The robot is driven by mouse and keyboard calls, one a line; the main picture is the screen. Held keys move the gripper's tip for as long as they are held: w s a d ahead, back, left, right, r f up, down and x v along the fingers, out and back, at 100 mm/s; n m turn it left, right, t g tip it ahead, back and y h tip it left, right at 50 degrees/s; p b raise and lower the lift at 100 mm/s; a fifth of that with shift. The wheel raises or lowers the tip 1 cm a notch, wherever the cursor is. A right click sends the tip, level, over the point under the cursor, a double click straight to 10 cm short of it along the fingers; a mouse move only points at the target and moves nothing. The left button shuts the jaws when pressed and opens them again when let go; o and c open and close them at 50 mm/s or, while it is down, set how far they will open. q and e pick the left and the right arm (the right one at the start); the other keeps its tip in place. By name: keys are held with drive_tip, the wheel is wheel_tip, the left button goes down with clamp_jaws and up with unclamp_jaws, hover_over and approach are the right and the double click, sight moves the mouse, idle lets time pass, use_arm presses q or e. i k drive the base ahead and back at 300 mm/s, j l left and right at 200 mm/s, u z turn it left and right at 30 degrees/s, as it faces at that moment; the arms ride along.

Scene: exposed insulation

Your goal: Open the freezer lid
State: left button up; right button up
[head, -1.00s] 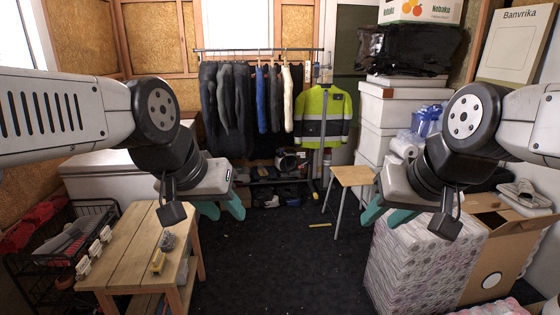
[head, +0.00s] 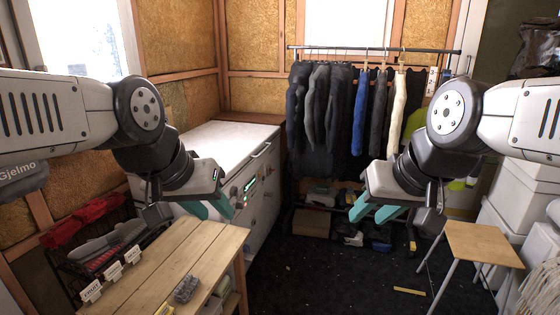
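A white chest freezer (head: 222,146) stands at centre left against the insulated wall. Its flat white lid is down, with a handle (head: 262,150) along the front edge. Green lit digits show on a panel on its front, partly behind my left gripper. My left gripper (head: 217,211) has teal fingers spread apart and empty; it hangs in front of the freezer in the picture, apart from the handle. My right gripper (head: 372,210) also has its teal fingers apart and empty, in front of the clothes rack.
A wooden bench (head: 165,270) stands at lower left, beside a black wire rack (head: 110,247). A clothes rail (head: 370,50) with dark garments stands right of the freezer. A wooden stool (head: 483,245) is at right. Dark floor (head: 330,280) is clear in the middle.

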sight(232, 145)
drive_tip(key=i+l+u, duration=0.5)
drive_tip(key=i+l, duration=0.15)
drive_tip(key=l+u, duration=0.15)
drive_tip(key=u, duration=0.25)
drive_tip(key=i+l+u, duration=0.25)
drive_tip(key=l+u, duration=0.2)
drive_tip(key=l, duration=0.15)
drive_tip(key=i+l+u, duration=0.25)
drive_tip(key=i+l, duration=0.15)
drive_tip(key=l, duration=0.45)
drive_tip(key=i+l+u, duration=0.1)
drive_tip(key=l, duration=0.45)
drive_tip(key=i+l, duration=0.15)
drive_tip(key=l, duration=0.45)
drive_tip(key=i+l+u, duration=0.1)
drive_tip(key=l, duration=0.5)
drive_tip(key=i+l, duration=0.1)
drive_tip(key=l, duration=0.5)
drive_tip(key=u, duration=0.05)
